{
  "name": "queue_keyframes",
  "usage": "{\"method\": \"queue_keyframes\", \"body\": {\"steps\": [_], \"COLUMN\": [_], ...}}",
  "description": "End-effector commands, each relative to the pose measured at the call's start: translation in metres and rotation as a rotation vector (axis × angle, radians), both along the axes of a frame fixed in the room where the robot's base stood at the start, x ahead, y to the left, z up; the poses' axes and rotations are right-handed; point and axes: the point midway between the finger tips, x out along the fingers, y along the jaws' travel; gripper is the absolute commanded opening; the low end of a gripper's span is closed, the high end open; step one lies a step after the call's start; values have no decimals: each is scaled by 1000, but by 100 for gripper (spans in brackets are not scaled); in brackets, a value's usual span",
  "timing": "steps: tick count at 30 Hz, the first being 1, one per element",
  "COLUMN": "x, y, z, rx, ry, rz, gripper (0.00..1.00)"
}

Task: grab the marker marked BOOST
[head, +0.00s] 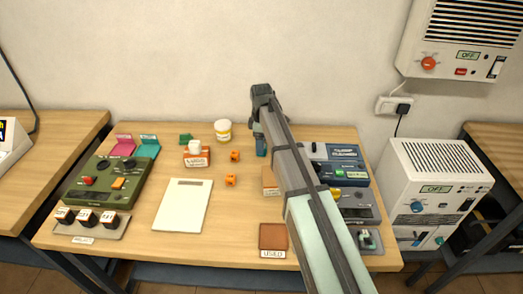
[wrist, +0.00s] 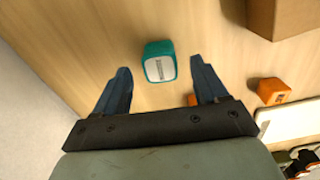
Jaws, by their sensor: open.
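A teal block (wrist: 159,62) with a white label on its top lies on the wooden table in the wrist view; the lettering is too small to read, so I cannot tell if it says BOOST. My gripper (wrist: 160,68) is open, with one blue finger on each side of the block in the picture. The fingers look apart from it, and nothing is held. In the head view my gripper (head: 261,146) points down over the back of the table, and the teal block is hidden there by my arm.
Orange cubes (head: 235,156) (head: 231,180) lie left of my gripper. A white-lidded jar (head: 223,131), a labelled orange box (head: 197,158) and a white board (head: 182,205) are farther left. A cardboard box (wrist: 285,15) stands close by. Panels (head: 338,165) fill the right side.

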Motion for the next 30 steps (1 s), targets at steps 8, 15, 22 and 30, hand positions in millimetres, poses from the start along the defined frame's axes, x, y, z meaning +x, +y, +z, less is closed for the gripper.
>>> {"method": "queue_keyframes", "body": {"steps": [8,15,22,30], "x": [-1,-1,-1,-1], "y": [0,0,0,0], "z": [-26,-26,-26,-26], "rx": [0,0,0,0], "ry": [0,-1,0,0], "rz": [1,1,1,1], "gripper": [72,67,45,19]}}
